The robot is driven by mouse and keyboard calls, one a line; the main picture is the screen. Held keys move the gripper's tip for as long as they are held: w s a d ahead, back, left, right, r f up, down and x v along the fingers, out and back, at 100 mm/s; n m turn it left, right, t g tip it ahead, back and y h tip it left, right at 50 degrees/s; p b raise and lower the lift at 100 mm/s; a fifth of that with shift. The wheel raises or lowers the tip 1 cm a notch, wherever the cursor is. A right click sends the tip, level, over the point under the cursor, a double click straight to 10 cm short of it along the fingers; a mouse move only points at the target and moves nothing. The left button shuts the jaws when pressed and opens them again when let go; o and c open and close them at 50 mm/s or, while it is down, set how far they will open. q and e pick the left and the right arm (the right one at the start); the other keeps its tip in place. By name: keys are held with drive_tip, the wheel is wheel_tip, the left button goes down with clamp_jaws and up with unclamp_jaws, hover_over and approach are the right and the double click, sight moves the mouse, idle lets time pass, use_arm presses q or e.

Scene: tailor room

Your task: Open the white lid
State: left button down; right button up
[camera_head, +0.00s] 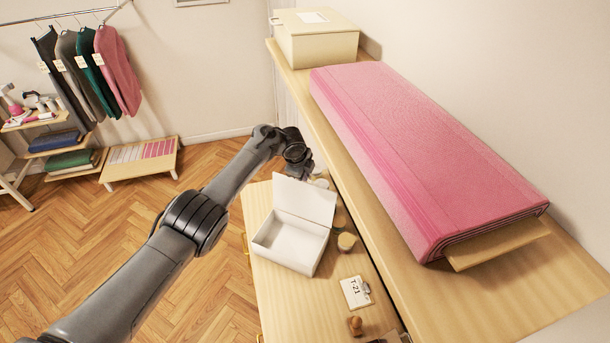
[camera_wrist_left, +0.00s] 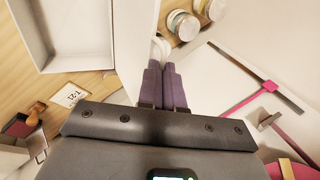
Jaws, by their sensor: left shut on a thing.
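The white box (camera_head: 290,244) stands on the wooden cabinet top, and its corner shows in the left wrist view (camera_wrist_left: 75,57). Its white lid (camera_head: 304,200) stands raised, tilted up at the back, so the inside shows empty. The lid also shows in the left wrist view (camera_wrist_left: 133,40). My left gripper (camera_wrist_left: 163,65) is at the far side of the lid, its fingers close together beside the lid's edge. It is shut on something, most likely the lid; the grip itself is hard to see. In the head view the lid partly hides the fingertips. My right gripper is not in view.
A higher shelf (camera_head: 500,285) with a pink fabric roll (camera_head: 425,150) and a cream box (camera_head: 318,45) runs along the right. Open floor lies left.

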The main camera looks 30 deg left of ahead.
use_arm(q)
drive_tip(key=c, duration=1.3)
unclamp_jaws()
drive_tip(key=shift+s+r, duration=0.1)
drive_tip(key=shift+r, duration=0.35)
drive_tip(key=p+v, duration=0.2)
drive_tip(key=v, duration=0.8)
